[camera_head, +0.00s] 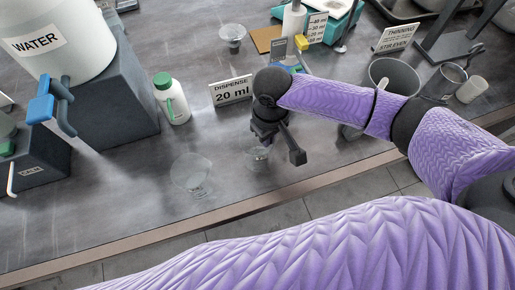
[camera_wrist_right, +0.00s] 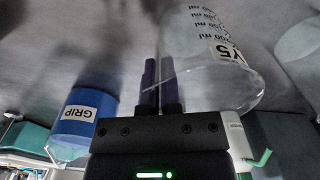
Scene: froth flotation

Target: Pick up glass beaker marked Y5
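My right gripper (camera_head: 278,145) is over the front part of the bench. In the right wrist view its two dark fingers (camera_wrist_right: 160,85) stand close together with only a thin gap. The clear glass beaker marked Y5 (camera_wrist_right: 212,75) is just right of the fingers in that view, with dark volume marks. I cannot tell if they touch. In the head view a small clear glass (camera_head: 257,160) sits beside the gripper, partly hidden by it; it seems to be that beaker. Another clear beaker (camera_head: 191,178) stands farther left, its mark unreadable. My left gripper is not in view.
A white bottle with a green cap (camera_head: 171,98) and a "DISPENSE 20 ml" sign (camera_head: 231,90) stand behind. A WATER tank (camera_head: 62,45) is on a dark block at left. A large clear vessel (camera_head: 392,72) is beyond my right arm. The bench's front edge (camera_head: 215,212) is near.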

